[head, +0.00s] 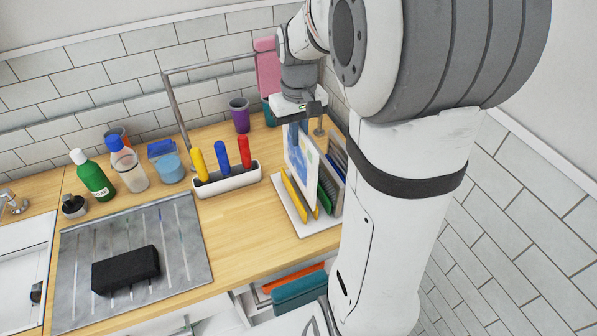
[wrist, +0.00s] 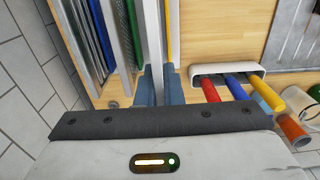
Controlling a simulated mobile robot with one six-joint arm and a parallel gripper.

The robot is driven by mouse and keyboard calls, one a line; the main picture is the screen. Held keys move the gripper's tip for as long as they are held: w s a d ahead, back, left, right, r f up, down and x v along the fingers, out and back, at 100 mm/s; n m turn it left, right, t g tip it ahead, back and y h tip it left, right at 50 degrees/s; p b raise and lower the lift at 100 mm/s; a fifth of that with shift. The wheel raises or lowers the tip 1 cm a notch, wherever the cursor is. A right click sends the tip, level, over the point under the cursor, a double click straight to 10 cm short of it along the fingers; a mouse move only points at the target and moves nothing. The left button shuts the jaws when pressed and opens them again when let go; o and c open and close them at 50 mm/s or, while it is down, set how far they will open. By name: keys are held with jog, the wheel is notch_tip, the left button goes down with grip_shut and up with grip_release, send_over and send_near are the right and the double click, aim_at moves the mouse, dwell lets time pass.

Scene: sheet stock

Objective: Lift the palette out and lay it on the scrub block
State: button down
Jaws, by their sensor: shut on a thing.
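The palette (head: 301,163) appears to be the thin upright white sheet with blue, green and yellow patches in the head view. My gripper (head: 296,122) is shut on its top edge. In the wrist view my gripper (wrist: 155,82) has its two blue-grey fingers on either side of the sheet's thin edge (wrist: 152,35). The sheet stands upright at the white rack (head: 298,219); I cannot tell whether its lower edge is clear of the slots. The scrub block (head: 126,269), a black slab, lies flat on the metal draining board (head: 190,235) at the left, its top bare.
Green, yellow and dark sheets (head: 327,188) stand in the rack beside the held one. A white holder (head: 228,181) with yellow, blue and red handles stands between rack and draining board. Bottles (head: 93,176) line the back. A metal rail frame (head: 176,105) rises behind. An open drawer (head: 298,291) lies below.

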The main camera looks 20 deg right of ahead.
jog(key=shift+r+p, duration=2.4)
jog(key=shift+r, duration=1.1)
